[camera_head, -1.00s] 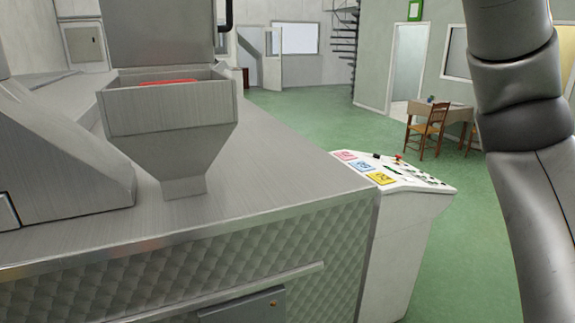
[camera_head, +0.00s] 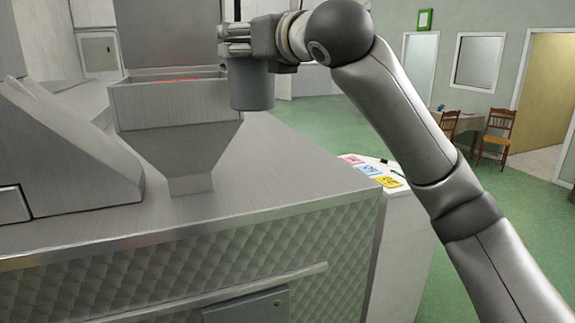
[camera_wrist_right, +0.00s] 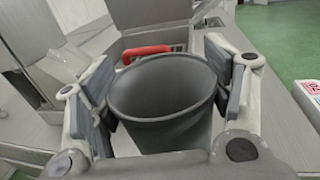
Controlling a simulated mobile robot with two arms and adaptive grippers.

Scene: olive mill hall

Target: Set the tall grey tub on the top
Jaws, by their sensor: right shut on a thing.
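The tall grey tub (camera_head: 251,88) hangs upright from my right gripper (camera_head: 236,38), above the steel machine top (camera_head: 255,165) and just right of the hopper. In the right wrist view the tub (camera_wrist_right: 165,95) sits between the two finger pads of my right gripper (camera_wrist_right: 165,92), its open mouth facing the camera. The gripper is shut on it. The tub looks empty. The machine top is bare to the right of the hopper's narrow foot. My left gripper is not in view.
A steel hopper (camera_head: 172,110) stands on the machine top, with something red inside; a red handle (camera_wrist_right: 146,53) shows in the wrist view. A sloped steel housing (camera_head: 65,150) is at left. A white control panel (camera_head: 375,172) adjoins the right end. A table and chairs stand far right.

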